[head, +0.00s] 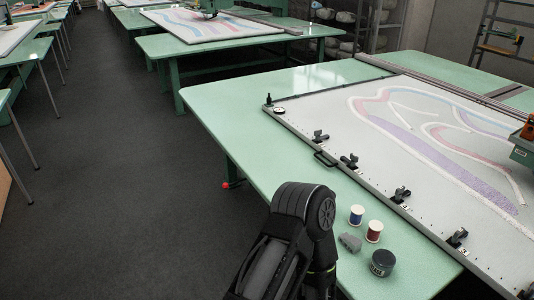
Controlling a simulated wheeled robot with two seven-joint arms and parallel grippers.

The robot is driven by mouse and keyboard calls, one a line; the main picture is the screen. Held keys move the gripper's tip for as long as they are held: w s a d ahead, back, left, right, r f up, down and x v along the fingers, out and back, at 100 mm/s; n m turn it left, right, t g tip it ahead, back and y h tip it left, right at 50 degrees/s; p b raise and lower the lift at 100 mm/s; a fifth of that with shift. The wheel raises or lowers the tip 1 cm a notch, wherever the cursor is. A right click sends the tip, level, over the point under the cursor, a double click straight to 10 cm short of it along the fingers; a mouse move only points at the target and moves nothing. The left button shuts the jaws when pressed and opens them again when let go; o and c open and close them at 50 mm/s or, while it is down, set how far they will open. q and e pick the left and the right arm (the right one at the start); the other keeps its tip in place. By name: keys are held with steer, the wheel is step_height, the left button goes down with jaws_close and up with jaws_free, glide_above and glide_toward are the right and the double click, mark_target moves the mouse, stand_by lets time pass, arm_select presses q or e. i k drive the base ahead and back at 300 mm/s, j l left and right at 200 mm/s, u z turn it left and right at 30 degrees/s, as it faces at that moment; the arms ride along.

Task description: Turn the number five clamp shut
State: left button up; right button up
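Several small black clamps stand in a row along the near edge of a grey tufting frame (330,165). They are a far clamp (320,136), a second clamp (349,161), a third (401,194), a fourth (457,237) and one cut off at the bottom right corner (528,291). Small white number tags sit beside some of them, too small to read surely. The corner one is nearest to me and is probably number five; whether it is open or shut cannot be told. Neither of my grippers is in view; only a black link of my arm shows at the bottom.
On the green table (235,100) lie a blue spool (357,215), a red spool (374,231), a grey lump (350,242) and a dark jar (382,263). A green machine (526,145) stands over the frame at right. A black handle (325,159) juts from the frame edge. Open floor lies left.

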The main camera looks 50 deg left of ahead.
mark_target(355, 159)
steer(key=u, duration=1)
steer(key=j+z, duration=0.15)
steer(key=z, duration=0.35)
steer(key=i+j+z, duration=0.1)
steer(key=j+z, duration=0.15)
steer(key=z, duration=0.25)
steer(key=j+z, duration=0.15)
steer(key=z, duration=0.3)
steer(key=j+z, duration=0.2)
steer(key=z, duration=0.3)
steer(key=k+j+z, duration=0.25)
steer(key=j, duration=0.45)
steer(key=k+j+z, duration=0.25)
steer(key=k+j, duration=0.25)
steer(key=k+j+z, duration=0.25)
steer(key=k+j, duration=0.25)
steer(key=j, duration=0.15)
